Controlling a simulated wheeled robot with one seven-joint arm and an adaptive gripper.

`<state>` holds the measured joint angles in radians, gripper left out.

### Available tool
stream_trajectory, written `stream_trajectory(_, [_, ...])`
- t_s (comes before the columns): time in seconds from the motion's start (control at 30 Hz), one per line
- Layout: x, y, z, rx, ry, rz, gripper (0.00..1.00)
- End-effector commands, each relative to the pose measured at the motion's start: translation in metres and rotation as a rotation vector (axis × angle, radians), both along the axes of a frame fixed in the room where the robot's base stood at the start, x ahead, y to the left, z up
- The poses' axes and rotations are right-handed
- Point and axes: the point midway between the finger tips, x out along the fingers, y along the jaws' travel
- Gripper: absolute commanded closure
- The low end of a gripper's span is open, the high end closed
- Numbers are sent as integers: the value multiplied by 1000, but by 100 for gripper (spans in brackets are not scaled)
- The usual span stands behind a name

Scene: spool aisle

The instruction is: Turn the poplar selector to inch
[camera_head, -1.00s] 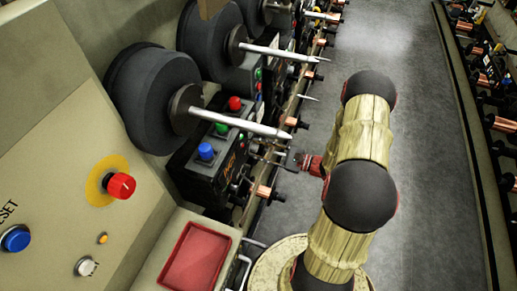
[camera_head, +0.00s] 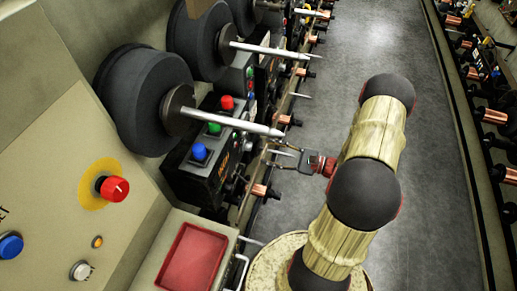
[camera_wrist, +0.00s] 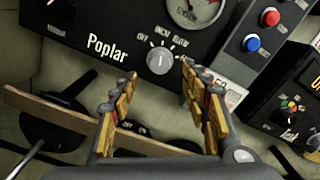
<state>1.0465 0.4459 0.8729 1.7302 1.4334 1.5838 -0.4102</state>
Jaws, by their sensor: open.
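In the wrist view, the poplar selector (camera_wrist: 160,59) is a round grey knob on a black panel (camera_wrist: 110,22) marked "Poplar" in white. Small labels arc above it: "OFF" at its left, then what looks like "INCH" and another word. A pale mark shows on the knob, but its exact setting is too small to tell. My gripper (camera_wrist: 158,72) is open and empty, its yellow-padded fingers spread below and to either side of the knob, with no clear contact. In the head view my gripper (camera_head: 275,155) points left toward the machine row; the selector cannot be made out there.
A gauge (camera_wrist: 194,10) sits above the knob; a red button (camera_wrist: 270,17) and blue button (camera_wrist: 251,43) are at right. A wooden bar (camera_wrist: 70,118) crosses below. In the head view, a long spindle (camera_head: 235,122) juts near my gripper. The aisle floor (camera_head: 330,70) is clear.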

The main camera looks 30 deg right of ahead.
Motion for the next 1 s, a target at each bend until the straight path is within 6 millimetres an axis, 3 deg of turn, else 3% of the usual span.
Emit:
stream_trajectory(0.1, [-17,-14,0,-1,1,-4,54])
stream_trajectory(0.33, [-35,-28,0,0,0,-1,54])
stream_trajectory(1.0, [-39,-30,0,0,0,1,54])
